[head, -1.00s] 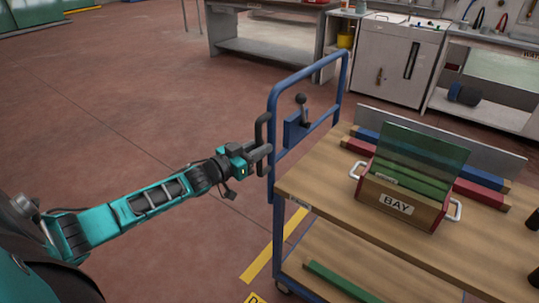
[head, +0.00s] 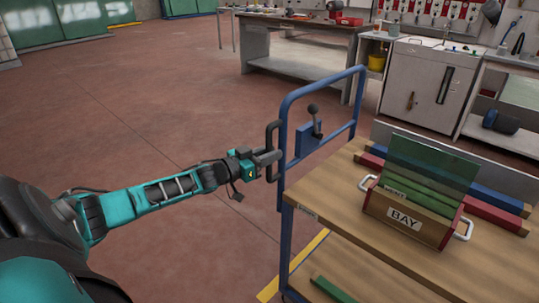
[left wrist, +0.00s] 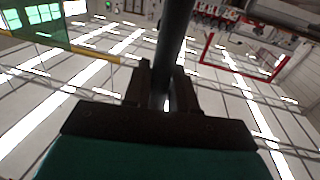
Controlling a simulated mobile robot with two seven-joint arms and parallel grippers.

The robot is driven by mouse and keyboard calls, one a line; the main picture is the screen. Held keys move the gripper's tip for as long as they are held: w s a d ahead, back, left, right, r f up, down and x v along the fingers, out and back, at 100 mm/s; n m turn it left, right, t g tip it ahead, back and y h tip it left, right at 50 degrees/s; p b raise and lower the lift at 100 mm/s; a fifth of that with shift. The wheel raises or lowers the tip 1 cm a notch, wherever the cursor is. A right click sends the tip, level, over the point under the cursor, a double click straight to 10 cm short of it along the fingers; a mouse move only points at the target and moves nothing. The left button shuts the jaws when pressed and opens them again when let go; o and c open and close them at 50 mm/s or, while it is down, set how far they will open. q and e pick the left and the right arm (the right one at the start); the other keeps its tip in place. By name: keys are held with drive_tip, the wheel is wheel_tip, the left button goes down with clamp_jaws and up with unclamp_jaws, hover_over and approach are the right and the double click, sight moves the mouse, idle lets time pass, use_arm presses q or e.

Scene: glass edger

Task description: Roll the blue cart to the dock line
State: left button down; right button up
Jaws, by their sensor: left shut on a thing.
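The blue cart (head: 286,225) stands in front of me to the right, with a blue tube frame at its left end and a wooden top deck (head: 340,205). My left gripper (head: 268,159) is shut on the black upright handle (head: 270,138) on the frame's near side. The left wrist view shows a dark bar (left wrist: 175,50) between the fingers. A lever with a black knob (head: 313,110) sits on a blue plate on the frame. A yellow floor line (head: 300,260) runs beside and partly behind the cart's left end. My right gripper is not in view.
A box marked BAY (head: 405,217) with green glass sheets stands on the deck among blue and red bars (head: 490,212). A grey workbench (head: 300,62) and a white cabinet (head: 422,80) stand beyond. The red floor to the left is clear.

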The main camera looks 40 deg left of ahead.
use_arm(q)
drive_tip(key=c, duration=1.1)
unclamp_jaws()
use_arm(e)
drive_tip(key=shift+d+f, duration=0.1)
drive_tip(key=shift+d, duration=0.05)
use_arm(q)
drive_tip(key=shift+o, duration=0.2)
drive_tip(key=p+v, duration=0.3)
drive_tip(key=v, duration=1)
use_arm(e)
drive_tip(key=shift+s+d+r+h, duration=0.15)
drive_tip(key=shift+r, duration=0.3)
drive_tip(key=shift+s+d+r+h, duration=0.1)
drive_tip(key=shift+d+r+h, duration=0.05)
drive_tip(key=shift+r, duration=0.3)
use_arm(q)
drive_tip(key=shift+w+r, duration=0.1)
